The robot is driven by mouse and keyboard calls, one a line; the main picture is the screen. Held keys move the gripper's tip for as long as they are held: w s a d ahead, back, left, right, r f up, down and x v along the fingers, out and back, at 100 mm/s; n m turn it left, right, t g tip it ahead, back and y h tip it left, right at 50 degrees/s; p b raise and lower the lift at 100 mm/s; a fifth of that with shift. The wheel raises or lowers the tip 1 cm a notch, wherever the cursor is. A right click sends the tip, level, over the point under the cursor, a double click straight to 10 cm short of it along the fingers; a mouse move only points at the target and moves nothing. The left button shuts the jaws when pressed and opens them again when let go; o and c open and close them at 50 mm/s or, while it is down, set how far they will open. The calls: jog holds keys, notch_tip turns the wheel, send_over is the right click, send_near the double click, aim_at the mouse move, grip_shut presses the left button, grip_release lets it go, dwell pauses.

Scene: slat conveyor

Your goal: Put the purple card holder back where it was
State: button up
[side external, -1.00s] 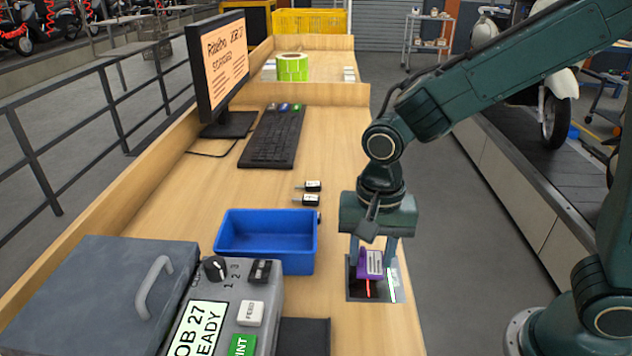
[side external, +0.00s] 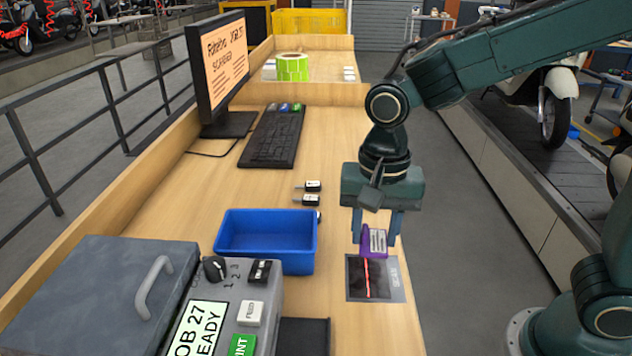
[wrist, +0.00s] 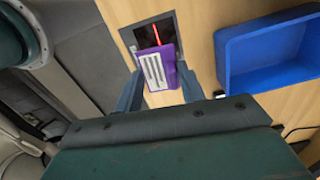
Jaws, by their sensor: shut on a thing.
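The purple card holder (side external: 374,241) has a pale striped label on its face. My gripper (side external: 376,236) is shut on it and holds it above the table, over the far edge of the dark scanner plate (side external: 384,285). A red line glows on the plate's dark window. In the wrist view the card holder (wrist: 158,70) sits between my gripper's fingers (wrist: 158,85), label showing, and covers part of the scanner plate (wrist: 128,36). The holder's underside is hidden.
A blue bin (side external: 267,240) stands left of the scanner plate. A keyboard (side external: 273,137) and monitor (side external: 219,70) are farther back. A grey printer (side external: 235,305) is at front left.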

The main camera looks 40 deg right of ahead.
jog(key=shift+w+d+r, duration=0.15)
jog(key=shift+w+r, duration=0.15)
jog(key=shift+w, duration=0.05)
jog(key=w+d+r, duration=0.9)
jog(key=d+r, duration=0.1)
jog(key=r, duration=0.2)
jog(key=shift+n, duration=0.4)
jog(key=f, duration=1.5)
jog(key=shift+s+f, duration=0.25)
jog(key=shift+f, duration=0.05)
jog(key=shift+f, duration=0.1)
jog(key=shift+f, duration=2.05)
jog(key=shift+f, duration=0.1)
